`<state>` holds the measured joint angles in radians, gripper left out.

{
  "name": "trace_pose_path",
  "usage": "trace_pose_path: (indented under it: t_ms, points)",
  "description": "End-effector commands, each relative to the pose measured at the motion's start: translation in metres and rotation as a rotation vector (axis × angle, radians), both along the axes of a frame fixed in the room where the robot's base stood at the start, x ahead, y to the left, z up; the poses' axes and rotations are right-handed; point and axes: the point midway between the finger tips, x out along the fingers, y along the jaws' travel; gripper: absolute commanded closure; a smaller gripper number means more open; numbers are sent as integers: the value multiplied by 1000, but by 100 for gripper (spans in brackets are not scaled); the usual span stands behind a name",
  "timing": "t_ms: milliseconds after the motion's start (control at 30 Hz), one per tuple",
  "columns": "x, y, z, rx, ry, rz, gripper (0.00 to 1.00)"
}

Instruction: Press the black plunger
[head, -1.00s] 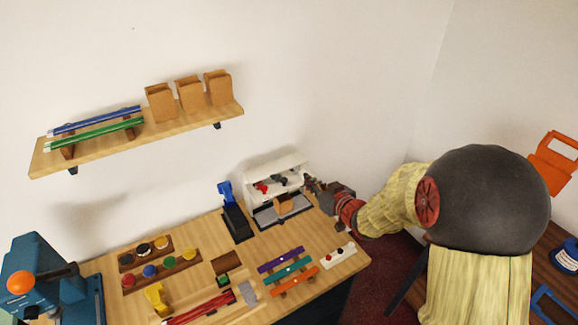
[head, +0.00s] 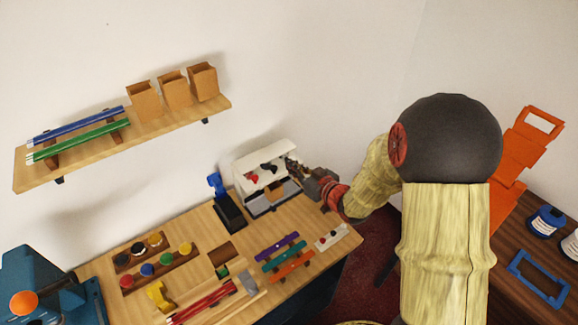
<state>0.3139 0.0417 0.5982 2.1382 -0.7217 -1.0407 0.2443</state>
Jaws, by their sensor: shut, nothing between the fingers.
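A white dispenser (head: 243,166) stands at the back right of the counter. On its front are a red plunger (head: 252,179) and, to the right of it, a dark plunger (head: 267,167) that looks black. My gripper (head: 290,164) is shut and empty at the right end of the dispenser's front, right of the dark plunger. It overlaps the dispenser's right part in the picture. Whether the fingertips touch anything there is too small to tell. A brown paper bag (head: 278,190) is in the dispenser's lower opening, below the plungers.
A blue-handled black press (head: 227,205) stands just left of the dispenser. Purple, teal and orange strips (head: 285,256) and a white block with buttons (head: 332,238) lie in front. A shelf (head: 165,126) with paper bags hangs above. A second table (head: 520,245) is at the right.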

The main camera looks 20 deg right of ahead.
Motion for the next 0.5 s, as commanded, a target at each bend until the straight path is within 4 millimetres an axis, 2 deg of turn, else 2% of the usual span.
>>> trace_pose_path:
  t_ms: [400,433,500]
  points:
    - [75,26,-21,0,1,3,100]
    - [79,27,-21,0,0,2,100]
    - [76,25,-37,2,6,-1,100]
